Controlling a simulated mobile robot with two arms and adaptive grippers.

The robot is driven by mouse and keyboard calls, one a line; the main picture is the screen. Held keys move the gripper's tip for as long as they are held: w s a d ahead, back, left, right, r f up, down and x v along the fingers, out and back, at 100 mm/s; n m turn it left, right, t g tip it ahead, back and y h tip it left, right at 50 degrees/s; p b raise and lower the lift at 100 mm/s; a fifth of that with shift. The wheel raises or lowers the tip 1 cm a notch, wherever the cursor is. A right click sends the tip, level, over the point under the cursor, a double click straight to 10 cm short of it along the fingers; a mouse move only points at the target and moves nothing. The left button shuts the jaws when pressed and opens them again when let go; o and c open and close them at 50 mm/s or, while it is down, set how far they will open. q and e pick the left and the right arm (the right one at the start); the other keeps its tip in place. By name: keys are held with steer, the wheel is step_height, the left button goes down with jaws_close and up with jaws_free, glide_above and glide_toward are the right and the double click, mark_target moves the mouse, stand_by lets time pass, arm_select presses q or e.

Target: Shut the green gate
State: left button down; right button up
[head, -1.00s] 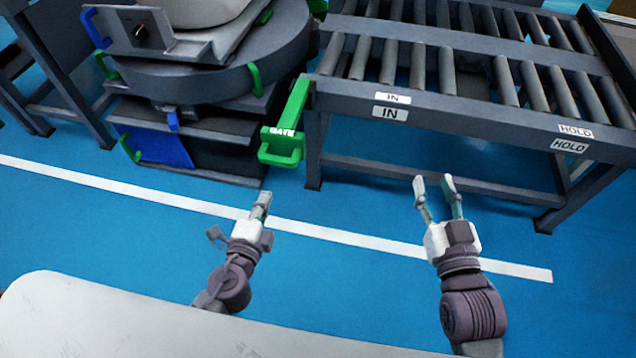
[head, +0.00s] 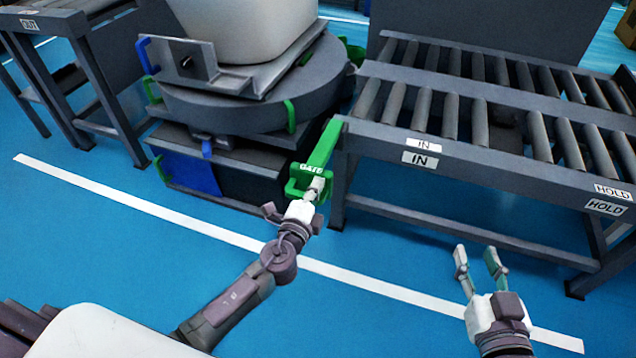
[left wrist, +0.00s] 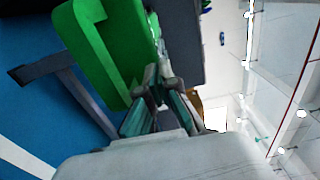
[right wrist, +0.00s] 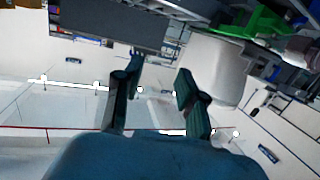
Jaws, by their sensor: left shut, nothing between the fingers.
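The green gate (head: 321,150) is a bar with a handle at its near end, at the left end of the roller conveyor marked IN. It juts out toward me from the conveyor's corner. My left gripper (head: 319,186) is shut and empty at the gate's handle. In the left wrist view its fingertips (left wrist: 158,84) are right beside the green handle (left wrist: 105,45); I cannot tell whether they touch it. My right gripper (head: 476,253) is open and empty above the floor in front of the conveyor. In the right wrist view its fingers (right wrist: 155,82) are apart.
The roller conveyor (head: 400,134) stands right of the gate. A dark turntable (head: 245,115) with green handles and a white basin (head: 245,35) stands left of it. A table marked OUT (head: 95,65) is further left. The blue floor in front is clear.

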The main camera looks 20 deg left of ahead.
arm_select(q)
steer(key=shift+w, duration=0.5)
steer(key=shift+w, duration=0.1)
